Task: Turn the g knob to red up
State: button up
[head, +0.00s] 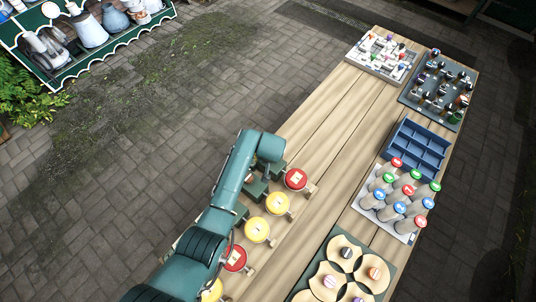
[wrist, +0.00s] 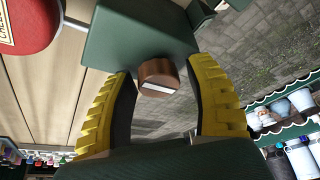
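A round brown knob (wrist: 157,70) with a white bar across its face sits on a dark green box (wrist: 115,38) in the wrist view. The bar lies nearly level in that picture. My gripper (wrist: 159,78) has its yellow-ribbed fingers spread, one on each side of the knob, with a narrow gap showing on both sides. In the head view my gripper (head: 266,174) is at the bench's left edge, beside a green box (head: 254,188), and hides the knob. A red disc (wrist: 28,24) with a partly seen label is beside the box. No letter g is readable.
Red (head: 296,179) and yellow discs (head: 277,203) line the bench's left edge near my arm. A blue compartment tray (head: 401,146), a stand of capped cylinders (head: 400,233) and a green board with round pieces (head: 384,245) stand to the right. Bare planks lie between.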

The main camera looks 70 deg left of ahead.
jog(key=shift+o, duration=0.7)
jog(key=shift+w+r, duration=0.1)
jog(key=shift+r, duration=0.05)
jog(key=shift+r, duration=0.4)
jog(key=v, duration=1.1)
jog(key=shift+d, duration=0.25)
